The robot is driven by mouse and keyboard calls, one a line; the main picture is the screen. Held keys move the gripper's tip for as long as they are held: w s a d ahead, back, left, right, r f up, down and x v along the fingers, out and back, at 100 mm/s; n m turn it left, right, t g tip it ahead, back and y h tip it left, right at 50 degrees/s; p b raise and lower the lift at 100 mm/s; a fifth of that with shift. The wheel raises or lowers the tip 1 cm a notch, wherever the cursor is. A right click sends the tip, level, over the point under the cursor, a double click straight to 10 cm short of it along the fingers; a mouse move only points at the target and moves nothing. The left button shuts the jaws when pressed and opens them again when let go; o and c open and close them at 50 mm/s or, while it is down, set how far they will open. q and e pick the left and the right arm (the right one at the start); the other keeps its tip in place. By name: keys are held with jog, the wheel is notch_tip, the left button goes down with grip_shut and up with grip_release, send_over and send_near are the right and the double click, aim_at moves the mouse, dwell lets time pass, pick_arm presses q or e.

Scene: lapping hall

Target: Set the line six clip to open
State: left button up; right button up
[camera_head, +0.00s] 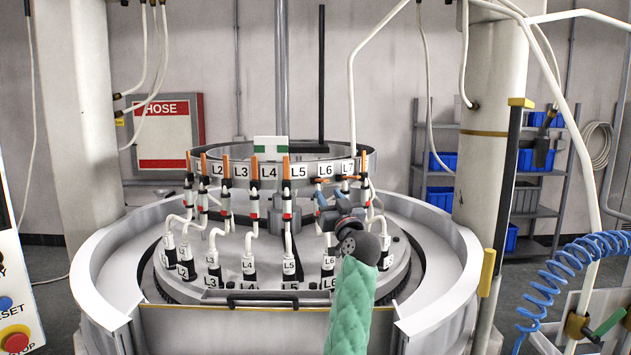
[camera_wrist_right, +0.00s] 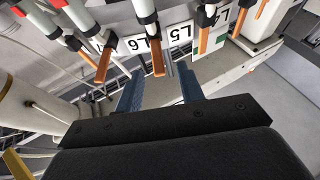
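The ring of the machine (camera_head: 311,170) carries a row of hose lines with orange clips and labels running from L2 to L7. The line six clip (camera_head: 318,181) shows between the L5 and L6 labels, partly crowded by my right gripper. In the right wrist view its orange lever (camera_wrist_right: 157,60) points toward me, between the L6 label (camera_wrist_right: 152,43) and the L5 label. My right gripper (camera_head: 322,203) is just below and in front of this clip. Its blue fingers (camera_wrist_right: 160,88) are spread apart, one on each side of the lever, with nothing visibly held. My left gripper is out of view.
The neighbouring orange clips, such as line five (camera_head: 286,167) and line seven (camera_head: 345,178), sit close on both sides. White hoses rise from labelled fittings on the round plate below. A wide pale basin rim (camera_head: 447,300) surrounds it. A blue coiled hose (camera_head: 560,275) hangs at right.

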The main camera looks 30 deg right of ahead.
aim_at(324, 181)
jog(key=shift+s+d+r+p, duration=0.15)
jog(key=shift+s+r+p, duration=0.15)
jog(key=shift+r, duration=0.2)
jog(key=shift+s+d+r+p, duration=0.15)
jog(key=shift+r+p, duration=0.1)
jog(key=shift+r, duration=0.25)
jog(key=shift+w+r+p, duration=0.25)
jog(key=shift+w+p, duration=0.15)
jog(key=shift+w, duration=0.15)
jog(key=w+p, duration=0.1)
jog(key=w, duration=0.1)
jog(key=w+d+p, duration=0.1)
jog(key=w, duration=0.1)
jog(key=shift+w+r, duration=0.1)
jog(key=shift+w, duration=0.15)
jog(key=shift+w+r, duration=0.15)
jog(key=shift+r, duration=0.3)
jog(key=shift+w+f, duration=0.25)
jog(key=shift+w, duration=0.1)
jog(key=shift+s+r, duration=0.1)
jog(key=c, duration=0.6)
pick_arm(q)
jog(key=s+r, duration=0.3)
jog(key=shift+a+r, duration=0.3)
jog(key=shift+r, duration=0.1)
pick_arm(e)
grip_shut()
